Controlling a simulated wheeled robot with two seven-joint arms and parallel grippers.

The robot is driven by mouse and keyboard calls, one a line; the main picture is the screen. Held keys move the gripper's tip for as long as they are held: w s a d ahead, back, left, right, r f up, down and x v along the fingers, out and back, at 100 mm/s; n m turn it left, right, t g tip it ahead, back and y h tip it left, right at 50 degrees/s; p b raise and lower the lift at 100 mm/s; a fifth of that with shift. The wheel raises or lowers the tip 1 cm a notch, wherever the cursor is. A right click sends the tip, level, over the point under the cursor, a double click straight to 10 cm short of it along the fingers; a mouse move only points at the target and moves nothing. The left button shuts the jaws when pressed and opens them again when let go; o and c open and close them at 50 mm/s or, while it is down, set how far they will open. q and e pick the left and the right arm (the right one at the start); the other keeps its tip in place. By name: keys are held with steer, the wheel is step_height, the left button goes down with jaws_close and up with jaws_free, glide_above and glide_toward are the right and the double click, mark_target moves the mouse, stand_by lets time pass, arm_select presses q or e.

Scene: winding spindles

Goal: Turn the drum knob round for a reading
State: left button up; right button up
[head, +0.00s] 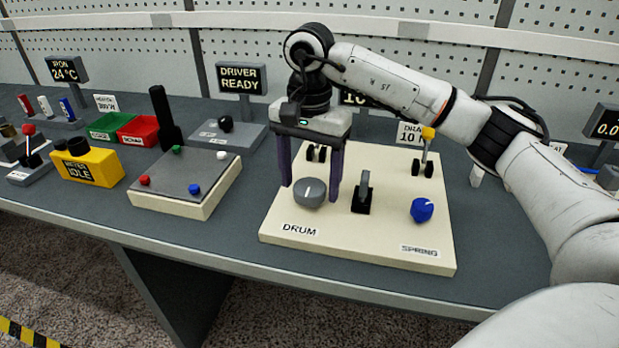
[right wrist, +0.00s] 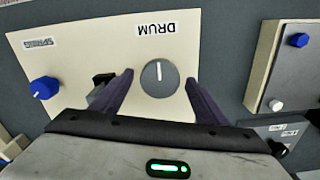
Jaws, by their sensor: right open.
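The drum knob (head: 309,193) is a round grey knob with a white pointer line, on a cream board (head: 350,245) beside the DRUM label. In the right wrist view the knob (right wrist: 159,78) lies between and just beyond the fingertips, its line along the finger direction. My right gripper (head: 311,194) is open, pointing down over the knob, one finger on each side; in the right wrist view it (right wrist: 160,80) appears clear of the knob. A blue knob (head: 422,210) sits by the SPRING label, with a dark lever (head: 363,195) between the knobs. My left gripper is not in view.
Left of the board stands a box with coloured buttons (head: 185,180), then a yellow meter (head: 88,168) reading IDLE. A sign (head: 241,79) behind reads DRIVER READY. A yellow-topped lever (head: 428,140) rises at the board's back right. The bench front edge is clear.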

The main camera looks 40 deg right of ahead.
steer(key=c, duration=1.1)
steer(key=shift+o, duration=0.2)
